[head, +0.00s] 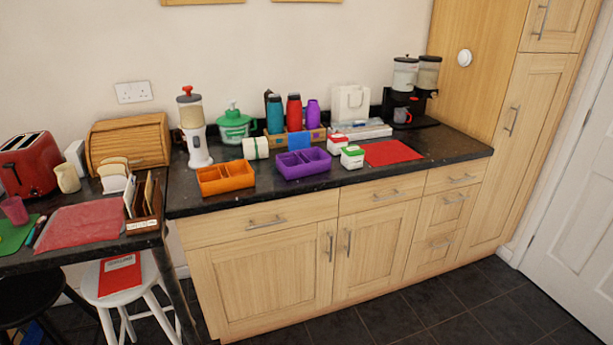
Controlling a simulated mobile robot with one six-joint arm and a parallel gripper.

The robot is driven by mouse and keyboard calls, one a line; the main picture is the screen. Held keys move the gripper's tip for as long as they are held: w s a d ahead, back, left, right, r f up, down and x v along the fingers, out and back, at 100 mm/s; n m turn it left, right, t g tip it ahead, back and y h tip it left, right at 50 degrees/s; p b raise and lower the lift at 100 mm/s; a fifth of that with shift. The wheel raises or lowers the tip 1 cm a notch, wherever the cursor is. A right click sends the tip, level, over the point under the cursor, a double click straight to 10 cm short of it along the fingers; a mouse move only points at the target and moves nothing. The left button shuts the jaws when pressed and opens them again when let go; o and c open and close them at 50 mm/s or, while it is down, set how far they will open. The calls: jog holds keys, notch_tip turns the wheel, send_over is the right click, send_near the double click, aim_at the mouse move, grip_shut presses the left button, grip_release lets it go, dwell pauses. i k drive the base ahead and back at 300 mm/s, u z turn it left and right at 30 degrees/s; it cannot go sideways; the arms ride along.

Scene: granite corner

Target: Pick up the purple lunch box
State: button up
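The purple lunch box (303,164) sits on the black granite counter (245,198), near its front edge at the middle. It is open on top and split into compartments that look empty. An orange box (226,178) of similar shape stands to its left, with a gap between them. My gripper is not in view.
Behind the purple box stand a teal, a red and a purple bottle (313,114) in a holder. Small red-white and green-white cartons (352,157) stand close on its right, then a red mat (393,152). The floor (455,310) before the cabinets is clear; stools (125,283) stand at left.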

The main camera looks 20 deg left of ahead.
aim_at(303, 163)
jog(key=z, duration=0.25)
jog(key=k, duration=0.65)
jog(key=u, duration=1.95)
jog(key=i, duration=1)
jog(key=u, duration=0.2)
